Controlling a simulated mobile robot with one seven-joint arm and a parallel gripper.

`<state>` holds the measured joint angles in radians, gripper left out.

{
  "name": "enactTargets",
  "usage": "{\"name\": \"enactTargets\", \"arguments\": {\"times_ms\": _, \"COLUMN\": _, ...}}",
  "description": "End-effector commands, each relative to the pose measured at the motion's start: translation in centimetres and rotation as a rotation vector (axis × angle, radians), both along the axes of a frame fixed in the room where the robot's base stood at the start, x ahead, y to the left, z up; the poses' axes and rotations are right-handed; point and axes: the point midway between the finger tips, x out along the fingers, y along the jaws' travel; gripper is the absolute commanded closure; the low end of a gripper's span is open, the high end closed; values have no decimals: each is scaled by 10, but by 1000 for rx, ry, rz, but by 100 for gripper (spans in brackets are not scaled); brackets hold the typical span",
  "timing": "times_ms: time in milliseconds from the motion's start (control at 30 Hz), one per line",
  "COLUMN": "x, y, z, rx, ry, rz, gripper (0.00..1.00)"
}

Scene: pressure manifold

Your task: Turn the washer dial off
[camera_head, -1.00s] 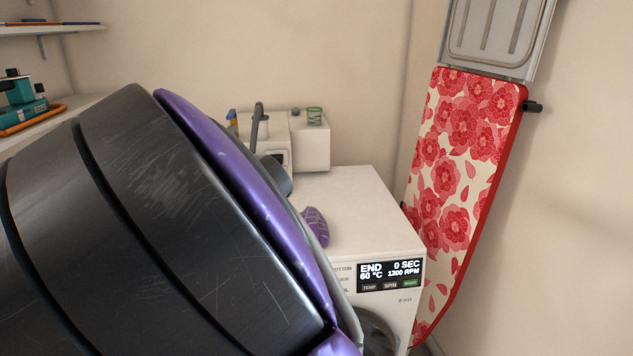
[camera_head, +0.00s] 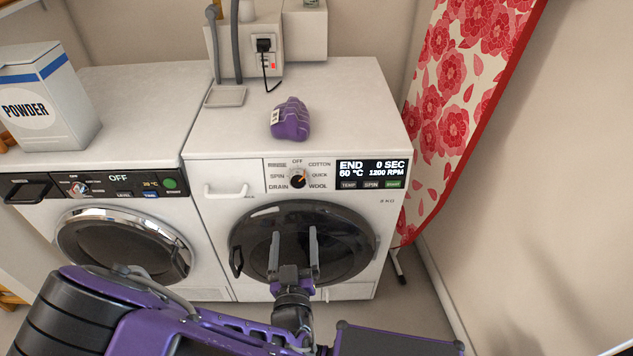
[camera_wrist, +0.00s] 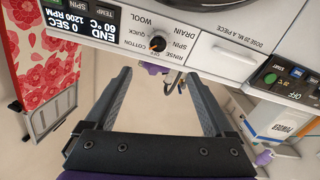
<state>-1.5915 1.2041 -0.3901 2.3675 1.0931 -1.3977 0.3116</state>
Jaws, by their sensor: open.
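The washer dial (camera_head: 298,177) is a small dark round knob with an orange mark on the white washer's front panel (camera_head: 248,174). OFF is printed above it, with DRAIN, SPIN, RINSE, COTTON, QUICK and WOOL around it. The orange mark points up and right, toward the COTTON and QUICK side, not at OFF. In the wrist view, inverted, the dial (camera_wrist: 157,44) lies beyond the fingertips. My gripper (camera_head: 295,234) is open and empty, its two fingers pointing up in front of the round door, below the dial and apart from it.
The display (camera_head: 373,174) right of the dial reads END, 0 SEC. A detergent drawer handle (camera_head: 227,191) is at left. A second machine (camera_head: 120,185) with a powder box (camera_head: 45,98) stands left. An ironing board (camera_head: 465,100) leans right.

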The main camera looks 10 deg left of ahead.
Motion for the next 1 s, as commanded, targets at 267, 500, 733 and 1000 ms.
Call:
{"name": "enactTargets", "arguments": {"times_ms": 267, "x": 18, "y": 1, "z": -2, "rx": 1, "ry": -7, "rz": 0, "gripper": 12}}
{"name": "enactTargets", "arguments": {"times_ms": 500, "x": 68, "y": 13, "z": -2, "rx": 0, "ry": -6, "rz": 0, "gripper": 12}}
{"name": "enactTargets", "arguments": {"times_ms": 733, "x": 117, "y": 25, "z": -2, "rx": -1, "ry": -6, "rz": 2, "gripper": 12}}
{"name": "enactTargets", "arguments": {"times_ms": 1000, "x": 157, "y": 35, "z": -2, "rx": -1, "ry": -5, "rz": 3, "gripper": 12}}
